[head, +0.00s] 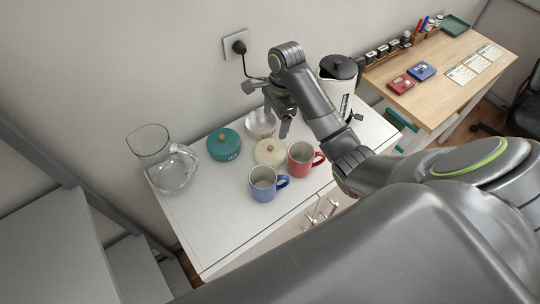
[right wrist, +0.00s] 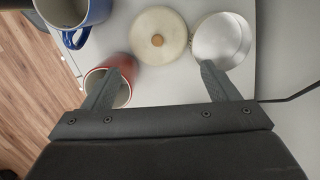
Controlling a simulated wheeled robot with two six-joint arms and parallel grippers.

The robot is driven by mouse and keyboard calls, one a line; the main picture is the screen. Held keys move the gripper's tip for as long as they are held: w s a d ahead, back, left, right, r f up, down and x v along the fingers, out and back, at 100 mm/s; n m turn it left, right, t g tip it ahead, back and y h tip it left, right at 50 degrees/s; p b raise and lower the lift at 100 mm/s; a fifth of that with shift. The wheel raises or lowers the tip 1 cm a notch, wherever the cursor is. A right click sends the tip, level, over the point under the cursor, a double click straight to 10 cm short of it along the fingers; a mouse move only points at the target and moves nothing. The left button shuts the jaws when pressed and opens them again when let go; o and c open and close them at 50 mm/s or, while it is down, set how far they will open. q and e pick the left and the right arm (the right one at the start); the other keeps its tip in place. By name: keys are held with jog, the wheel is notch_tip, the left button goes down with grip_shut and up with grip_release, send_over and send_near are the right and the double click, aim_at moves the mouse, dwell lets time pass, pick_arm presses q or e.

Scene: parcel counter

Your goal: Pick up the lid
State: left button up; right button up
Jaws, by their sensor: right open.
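A cream round lid with a wooden knob (head: 268,150) is on the white counter, between the teal canister and the red mug; I cannot tell what is under it. In the right wrist view the cream lid (right wrist: 146,24) is seen from above, beyond the fingertips. A teal canister (head: 222,148) with its own wooden-knobbed top stands to its left. My right gripper (head: 280,114) is open and empty above the counter, near the silver open container (head: 260,127). In the right wrist view the gripper (right wrist: 163,72) has its fingers wide apart. My left gripper is not in view.
A red mug (head: 299,163) and a blue mug (head: 262,188) stand near the counter's front edge. A glass pitcher (head: 172,172) is at the left and a kettle (head: 337,88) at the back right. The white counter (head: 205,220) is clear at the front left.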

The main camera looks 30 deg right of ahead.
aim_at(271, 148)
jog(key=f, duration=0.1)
jog(key=f+b, duration=0.1)
jog(key=f, duration=0.3)
jog(key=shift+s+a+f+b, duration=0.15)
jog(key=shift+a+f+b, duration=0.1)
jog(key=shift+a+b, duration=0.15)
jog(key=shift+a+f, duration=0.1)
jog(key=shift+f, duration=0.65)
jog(key=f, duration=0.2)
jog(key=f+p, duration=0.1)
jog(key=shift+s+a+f, duration=0.1)
jog(key=shift+a+f, duration=0.15)
jog(key=shift+f, duration=0.45)
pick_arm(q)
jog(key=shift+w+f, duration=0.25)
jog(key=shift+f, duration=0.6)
pick_arm(e)
jog(key=shift+s, duration=0.1)
jog(key=c, duration=1.4)
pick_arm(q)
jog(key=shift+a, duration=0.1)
pick_arm(e)
grip_shut()
